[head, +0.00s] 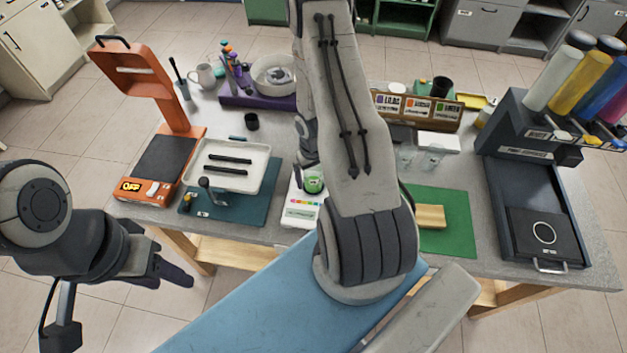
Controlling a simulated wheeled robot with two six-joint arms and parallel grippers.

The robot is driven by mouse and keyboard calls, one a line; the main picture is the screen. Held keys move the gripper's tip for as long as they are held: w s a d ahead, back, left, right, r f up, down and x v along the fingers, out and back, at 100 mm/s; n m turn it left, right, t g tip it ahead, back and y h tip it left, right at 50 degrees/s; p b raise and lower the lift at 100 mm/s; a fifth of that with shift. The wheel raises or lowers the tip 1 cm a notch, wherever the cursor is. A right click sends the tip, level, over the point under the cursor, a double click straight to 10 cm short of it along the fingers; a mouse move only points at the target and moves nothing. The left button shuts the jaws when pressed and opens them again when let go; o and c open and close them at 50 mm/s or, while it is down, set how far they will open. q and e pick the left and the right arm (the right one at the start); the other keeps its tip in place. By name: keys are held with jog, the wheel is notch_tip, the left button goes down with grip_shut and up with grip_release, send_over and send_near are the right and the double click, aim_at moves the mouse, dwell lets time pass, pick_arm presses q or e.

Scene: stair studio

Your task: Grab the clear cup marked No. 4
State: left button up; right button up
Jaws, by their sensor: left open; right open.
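Two small clear cups stand on the grey table right of my large arm link: one (406,157) close beside the link, the other (432,158) in front of a white block. Their markings are too small to read, so I cannot tell which is No. 4. My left gripper (172,268) is open and empty, low at the left, in front of the table edge and far from the cups. My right gripper (308,174) shows only in part beside the large link, near a green round item on a white device; its fingertips are mostly hidden.
A label rack (417,111) stands behind the cups, a green mat (455,222) in front. A dark dispenser with coloured tubes (540,130) stands right.

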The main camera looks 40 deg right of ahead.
jog(key=c, duration=1.4)
